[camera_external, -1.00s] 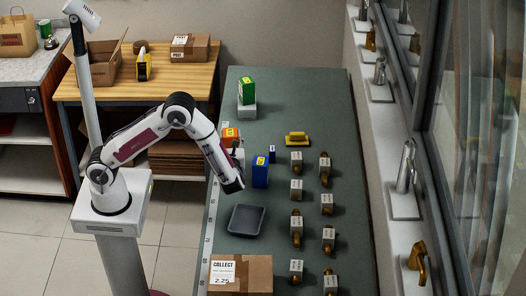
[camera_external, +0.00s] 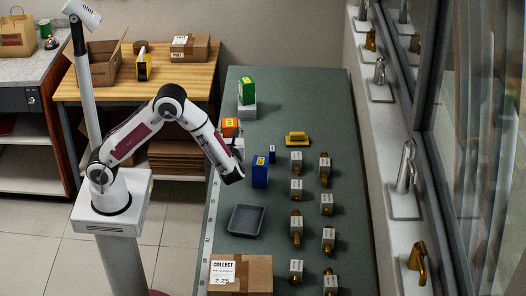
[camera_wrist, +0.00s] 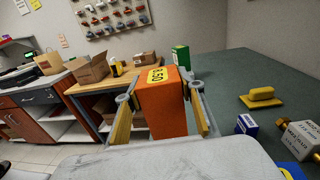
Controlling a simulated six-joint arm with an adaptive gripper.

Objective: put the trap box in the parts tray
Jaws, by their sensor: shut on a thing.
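An orange box (camera_wrist: 165,108) with a yellow label reading 8.50 stands upright between the fingers of my gripper (camera_wrist: 160,92) in the wrist view. The fingers are shut on its two sides. In the external view the orange box (camera_external: 230,128) shows just beyond my wrist, which hides its lower part and much of the gripper. No readable name confirms that it is the trap box. The dark parts tray (camera_external: 246,221) lies empty on the green bench, nearer the camera than my gripper.
A blue box (camera_external: 260,172) stands close right of my wrist. A green box (camera_external: 247,92) stands on a pale block behind. A yellow-handled item (camera_external: 297,138) and several tagged brass fittings (camera_external: 296,228) fill the right. A cardboard box (camera_external: 241,274) sits before the tray.

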